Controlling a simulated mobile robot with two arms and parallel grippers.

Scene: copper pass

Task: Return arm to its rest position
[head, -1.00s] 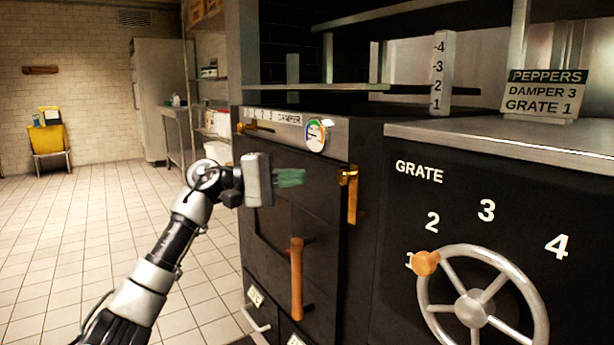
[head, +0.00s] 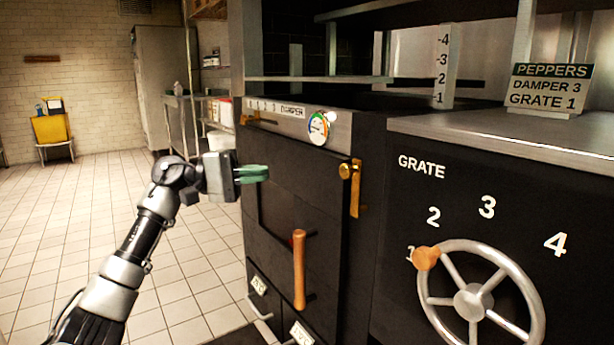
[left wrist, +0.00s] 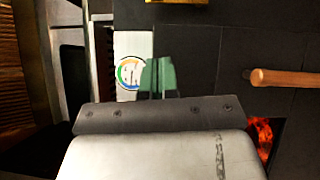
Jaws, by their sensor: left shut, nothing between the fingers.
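My left gripper (head: 252,174) is in front of the black oven's closed door (head: 276,225), at the height of its upper part. Its green fingers are shut and empty. In the left wrist view the shut fingers (left wrist: 158,76) show beside the round coloured gauge (left wrist: 130,73). The gauge (head: 319,127) and the damper scale with its brass slider (head: 250,120) are on the oven's top front strip. A wooden door handle (head: 299,270) hangs below and right of the gripper. My right gripper is not in view.
The grate wheel (head: 475,300) is at right, its wooden knob (head: 426,258) by the 1. A brass latch (head: 351,185) is on the door's right side. A sign (head: 549,88) reads peppers, damper 3, grate 1. Tiled floor (head: 75,215) at left is clear. A yellow cart (head: 51,130) stands far back.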

